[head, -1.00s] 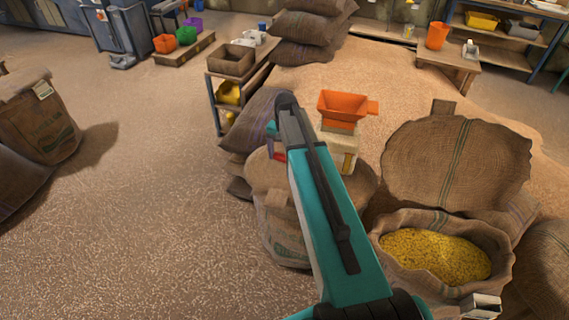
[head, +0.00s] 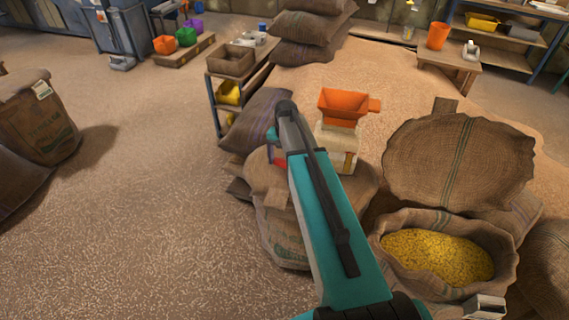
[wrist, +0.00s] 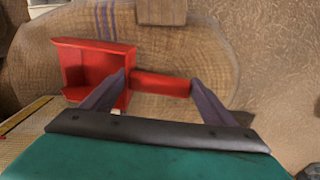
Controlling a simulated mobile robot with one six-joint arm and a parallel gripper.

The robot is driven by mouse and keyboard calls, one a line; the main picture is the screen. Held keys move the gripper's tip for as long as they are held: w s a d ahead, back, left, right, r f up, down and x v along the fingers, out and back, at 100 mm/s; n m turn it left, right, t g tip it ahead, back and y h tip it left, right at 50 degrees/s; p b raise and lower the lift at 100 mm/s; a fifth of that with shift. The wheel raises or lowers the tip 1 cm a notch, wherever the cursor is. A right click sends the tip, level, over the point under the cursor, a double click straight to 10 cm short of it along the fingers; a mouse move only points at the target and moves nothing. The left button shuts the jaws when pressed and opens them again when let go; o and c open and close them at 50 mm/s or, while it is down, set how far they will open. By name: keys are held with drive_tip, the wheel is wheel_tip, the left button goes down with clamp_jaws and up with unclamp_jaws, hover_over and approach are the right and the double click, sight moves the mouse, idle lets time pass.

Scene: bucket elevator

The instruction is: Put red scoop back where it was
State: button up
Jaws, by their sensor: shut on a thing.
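The red scoop (wrist: 98,68) shows in the wrist view, its open pan to the left and its handle to the right. My gripper (wrist: 159,82) is shut on the scoop's handle. Behind the scoop in that view is a round brown woven sack surface (wrist: 190,45); I cannot tell whether they touch. In the head view only a small piece of the red scoop (head: 281,163) shows left of my arm, above a closed sack (head: 285,235).
An orange hopper (head: 342,107) sits on a cream machine (head: 343,143) just right of my arm. An open sack of yellow grain (head: 437,258) stands at front right. A shelf rack (head: 231,92) and stacked sacks (head: 303,30) stand behind.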

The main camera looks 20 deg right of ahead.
drive_tip(key=o, duration=1.3)
drive_tip(key=shift+f, duration=0.1)
drive_tip(key=shift+r, duration=0.25)
drive_tip(key=shift+r+b, duration=1.35)
drive_tip(key=shift+r, duration=4.55)
drive_tip(key=shift+s+f, duration=0.1)
drive_tip(key=shift+s, duration=0.05)
